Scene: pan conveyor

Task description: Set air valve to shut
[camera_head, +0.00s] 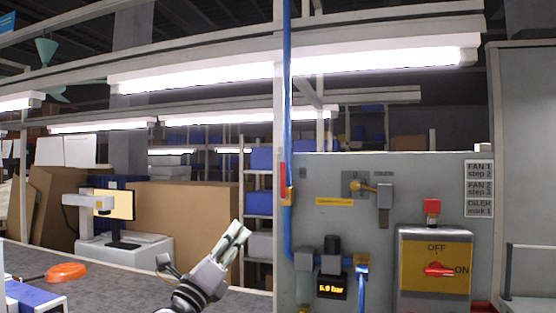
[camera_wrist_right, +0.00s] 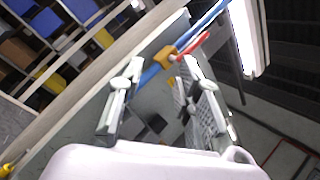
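The air valve is a brass-coloured body (camera_head: 290,196) on the vertical blue air pipe (camera_head: 287,120), at the left edge of the grey panel. Its red lever (camera_head: 283,176) stands upright, along the pipe. My right gripper (camera_head: 240,232) is below and left of the valve, apart from it, with its fingers pointing up. In the right wrist view the gripper (camera_wrist_right: 160,95) is open and empty. The valve body (camera_wrist_right: 172,57) and red lever (camera_wrist_right: 193,45) show beyond the fingertips, closer to the right finger. My left gripper is not in view.
The grey panel (camera_head: 335,225) also carries a pressure display (camera_head: 332,287) that seems to read 5.0 bar and a yellow OFF/ON switch box (camera_head: 435,255) with a red knob. A grey bench (camera_head: 110,282) with an orange tool (camera_head: 67,271) lies at left.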

